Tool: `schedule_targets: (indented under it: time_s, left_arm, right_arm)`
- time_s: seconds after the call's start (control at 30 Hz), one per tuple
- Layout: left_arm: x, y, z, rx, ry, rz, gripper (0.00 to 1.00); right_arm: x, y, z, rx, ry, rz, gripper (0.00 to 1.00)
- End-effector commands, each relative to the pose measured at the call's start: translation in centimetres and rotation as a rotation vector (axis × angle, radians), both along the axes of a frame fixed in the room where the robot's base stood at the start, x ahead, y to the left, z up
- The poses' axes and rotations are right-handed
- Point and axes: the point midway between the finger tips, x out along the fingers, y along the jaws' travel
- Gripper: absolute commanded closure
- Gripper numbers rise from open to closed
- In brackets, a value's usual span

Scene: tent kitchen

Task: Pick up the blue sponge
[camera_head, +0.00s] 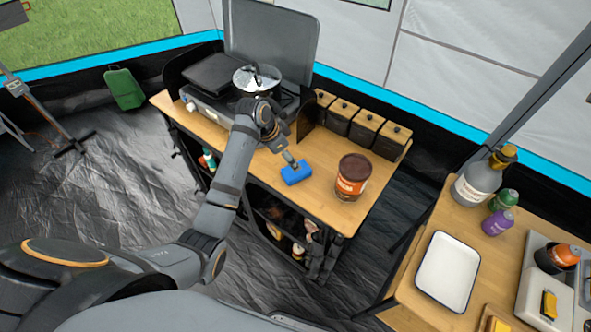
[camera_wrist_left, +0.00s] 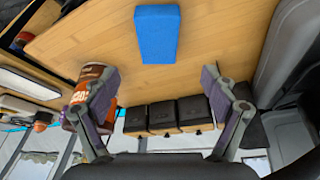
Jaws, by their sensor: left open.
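The blue sponge (camera_head: 296,173) lies on the wooden top of the camp kitchen table (camera_head: 318,196), close to its front edge. In the left wrist view the sponge (camera_wrist_left: 157,34) is near the top centre, beyond the fingertips. My left gripper (camera_head: 287,157) is just behind the sponge in the head view, its fingers partly hidden by the wrist. In the left wrist view my left gripper (camera_wrist_left: 162,85) is open, with its fingers wide apart and nothing between them. My right gripper is not in view.
A brown can (camera_head: 352,177) stands right of the sponge. Several dark canisters (camera_head: 366,127) line the back edge. A stove (camera_head: 215,80) with a lidded pot (camera_head: 257,78) is at the far left end. A second table with a white tray (camera_head: 448,271) stands at right.

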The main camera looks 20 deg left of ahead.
Motion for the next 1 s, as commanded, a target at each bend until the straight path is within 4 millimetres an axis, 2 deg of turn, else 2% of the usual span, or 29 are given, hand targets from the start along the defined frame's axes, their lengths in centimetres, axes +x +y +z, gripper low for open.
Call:
schedule_targets:
  time_s: [0.2,0.47,0.57,0.7,0.97,1.0]
  left_arm:
    - [0.9,-1.0,-3.2,0.000,0.004,0.000,0.15]
    - [1.3,-1.5,-4.3,-0.002,0.003,0.002,0.15]
    - [1.9,-2.2,-5.8,-0.001,0.005,0.000,0.15]
    - [2.4,-2.6,-7.9,0.000,0.004,0.002,0.15]
    - [2.6,-2.7,-8.5,0.001,0.000,0.001,0.15]
    - [2.6,-2.7,-8.5,0.001,0.000,0.001,0.18]
  right_arm:
    - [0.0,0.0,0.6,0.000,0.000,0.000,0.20]
    - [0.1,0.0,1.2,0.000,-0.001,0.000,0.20]
    - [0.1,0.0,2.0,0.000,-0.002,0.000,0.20]
    - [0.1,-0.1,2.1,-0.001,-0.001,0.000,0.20]
    - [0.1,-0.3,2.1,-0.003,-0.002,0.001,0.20]
    - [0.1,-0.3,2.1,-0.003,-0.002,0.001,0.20]
